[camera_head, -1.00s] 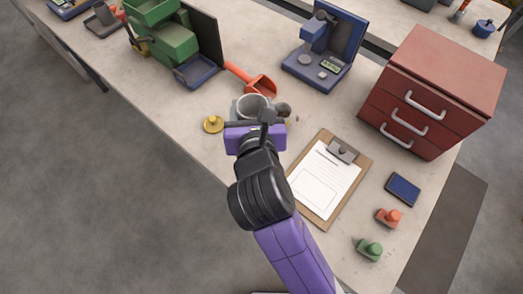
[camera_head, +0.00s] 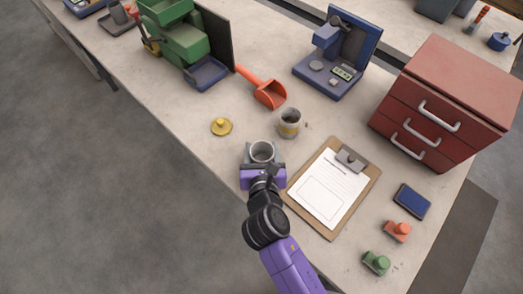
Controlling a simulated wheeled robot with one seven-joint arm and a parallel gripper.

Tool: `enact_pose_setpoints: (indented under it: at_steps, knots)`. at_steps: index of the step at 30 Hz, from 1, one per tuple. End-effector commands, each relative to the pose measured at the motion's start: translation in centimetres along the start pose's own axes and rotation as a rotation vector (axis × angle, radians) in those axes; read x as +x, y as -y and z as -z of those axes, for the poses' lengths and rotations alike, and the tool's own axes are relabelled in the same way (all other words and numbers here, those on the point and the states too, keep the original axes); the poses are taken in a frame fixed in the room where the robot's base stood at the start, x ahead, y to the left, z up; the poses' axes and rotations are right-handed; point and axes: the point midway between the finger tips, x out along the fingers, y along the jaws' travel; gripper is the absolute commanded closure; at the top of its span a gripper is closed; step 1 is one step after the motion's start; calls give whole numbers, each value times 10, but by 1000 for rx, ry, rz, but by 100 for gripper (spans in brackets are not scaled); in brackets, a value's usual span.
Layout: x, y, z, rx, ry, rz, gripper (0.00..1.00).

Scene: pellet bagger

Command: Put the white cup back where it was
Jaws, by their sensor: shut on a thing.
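The white cup (camera_head: 262,150), greyish-white in this light, is upright at the front edge of the bench in the head view. My gripper (camera_head: 262,164) is shut on it from the near side; its purple body hides the cup's lower part. I cannot tell whether the cup touches the bench.
A yellow knobbed weight (camera_head: 221,127) lies left of the cups, and an orange scoop (camera_head: 268,93) lies behind. A clipboard (camera_head: 331,190) is to the right. A blue device (camera_head: 338,55), green machine (camera_head: 180,45) and red drawer unit (camera_head: 445,95) stand farther back.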

Motion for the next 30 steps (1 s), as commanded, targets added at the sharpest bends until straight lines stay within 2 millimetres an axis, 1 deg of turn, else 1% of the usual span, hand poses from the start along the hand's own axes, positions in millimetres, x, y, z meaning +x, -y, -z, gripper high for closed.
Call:
enact_pose_setpoints:
  at_steps: [1, 3, 14, 15, 17, 18, 26, 30]
  knots:
    - [2, 0, 5, -2, 0, 0, 89]
    - [4, 0, 8, -1, 1, -1, 89]
    - [4, 0, 10, 0, 1, -1, 89]
    - [5, 0, 11, 0, 1, -1, 42]
    - [4, 0, 10, 0, 1, -1, 31]
    - [4, 0, 10, 0, 1, -1, 23]
    - [4, 0, 10, 0, 1, -1, 23]
    - [2, 0, 7, 0, 1, -1, 23]
